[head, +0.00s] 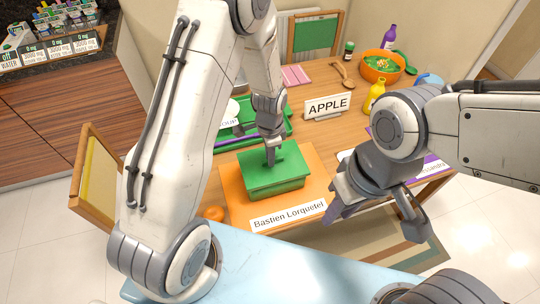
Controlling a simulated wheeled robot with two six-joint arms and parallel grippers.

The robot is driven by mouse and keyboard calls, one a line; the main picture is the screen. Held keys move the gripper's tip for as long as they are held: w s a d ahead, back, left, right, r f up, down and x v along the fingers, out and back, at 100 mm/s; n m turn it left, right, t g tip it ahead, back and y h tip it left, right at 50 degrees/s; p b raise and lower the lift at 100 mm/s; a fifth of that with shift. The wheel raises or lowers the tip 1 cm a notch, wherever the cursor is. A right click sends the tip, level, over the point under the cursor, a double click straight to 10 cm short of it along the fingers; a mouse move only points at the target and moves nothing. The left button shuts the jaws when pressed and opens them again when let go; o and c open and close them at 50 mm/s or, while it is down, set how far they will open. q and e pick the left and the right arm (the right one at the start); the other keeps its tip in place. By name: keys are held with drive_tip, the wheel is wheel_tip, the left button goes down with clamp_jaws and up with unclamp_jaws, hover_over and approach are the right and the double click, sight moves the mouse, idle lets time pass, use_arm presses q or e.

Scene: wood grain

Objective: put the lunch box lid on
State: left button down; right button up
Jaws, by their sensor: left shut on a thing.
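The green lunch box (278,189) stands on an orange placemat (236,203) on the wooden table. The green lid (256,170) lies level over the top of the box. I cannot tell whether it sits fully down on the rim. My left gripper (271,160) reaches down from above and is shut on the handle in the middle of the lid, hiding part of it. My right gripper (377,214) is open and empty, to the right of the box near the table's front edge, apart from the box.
A green tray (287,128) and an APPLE sign (327,105) stand behind. A yellow bottle (374,96) and an orange bowl (369,73) are at the back right.

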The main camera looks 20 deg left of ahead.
use_arm(q)
drive_tip(key=shift+f+b, duration=0.7)
drive_tip(key=shift+f, duration=0.4)
idle(0.3)
drive_tip(key=shift+r, duration=0.1)
drive_tip(key=c, duration=0.8)
unclamp_jaws()
drive_tip(key=shift+r, duration=0.1)
wheel_tip(320, 180, up, 10)
drive_tip(key=shift+r+b, duration=0.15)
drive_tip(key=shift+b, duration=0.2)
